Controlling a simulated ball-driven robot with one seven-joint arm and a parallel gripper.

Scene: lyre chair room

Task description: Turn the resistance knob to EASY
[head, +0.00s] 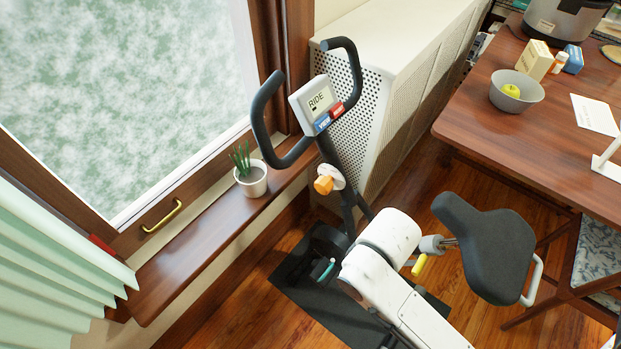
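An exercise bike stands on a dark mat (284,283) beside the window. An orange knob (324,185) sits on a pale round plate (334,174) on the bike's upright post, below the handlebars; it appears to be the resistance knob. Its pointer and any markings are too small to read, so I cannot tell its setting. The console (317,102) above shows RIDE, with a blue label (322,122) and a red label (336,111) along its lower edge; their words are not clearly legible.
Dark curved handlebars (262,115) rise around the console. A potted plant (251,180) stands on the sill, left of the knob. A perforated radiator cover (385,80) is behind. The black saddle (484,245) and a yellow lever (420,264) are at right, near the wooden table (465,120).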

